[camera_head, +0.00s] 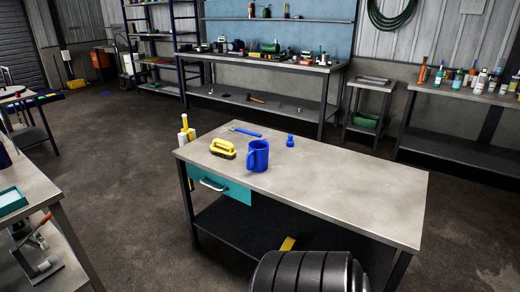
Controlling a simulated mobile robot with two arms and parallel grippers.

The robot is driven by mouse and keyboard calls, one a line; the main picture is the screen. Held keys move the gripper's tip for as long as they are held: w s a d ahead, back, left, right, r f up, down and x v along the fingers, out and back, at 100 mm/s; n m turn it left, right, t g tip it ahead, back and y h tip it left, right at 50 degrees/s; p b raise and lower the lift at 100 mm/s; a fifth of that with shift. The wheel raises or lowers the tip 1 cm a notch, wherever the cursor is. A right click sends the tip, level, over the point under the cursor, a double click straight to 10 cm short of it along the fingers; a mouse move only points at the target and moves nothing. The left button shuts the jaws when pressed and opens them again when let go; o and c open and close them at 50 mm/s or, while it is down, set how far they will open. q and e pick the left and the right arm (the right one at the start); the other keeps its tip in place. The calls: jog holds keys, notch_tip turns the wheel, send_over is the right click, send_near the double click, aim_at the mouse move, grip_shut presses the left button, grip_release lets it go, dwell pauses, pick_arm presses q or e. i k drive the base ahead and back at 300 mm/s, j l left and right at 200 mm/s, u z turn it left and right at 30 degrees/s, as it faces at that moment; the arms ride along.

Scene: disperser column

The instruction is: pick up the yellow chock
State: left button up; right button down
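A small yellow block (288,243), which looks like the yellow chock, is on the dark lower shelf (235,228) of the grey-topped table (340,192). A dark ribbed round shape at the bottom edge of the view stands just in front of it, so I cannot tell its full outline. Neither of my grippers is in view.
On the table top are a yellow brush (222,149) with a dark underside, a blue mug (258,156), a blue-handled tool (246,131) and a small blue piece (290,140). A teal drawer (224,189) is shut.

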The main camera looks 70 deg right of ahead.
aim_at(289, 245)
jog(key=z, duration=2.6)
jog(key=i+z, duration=0.5)
jog(key=i, duration=0.15)
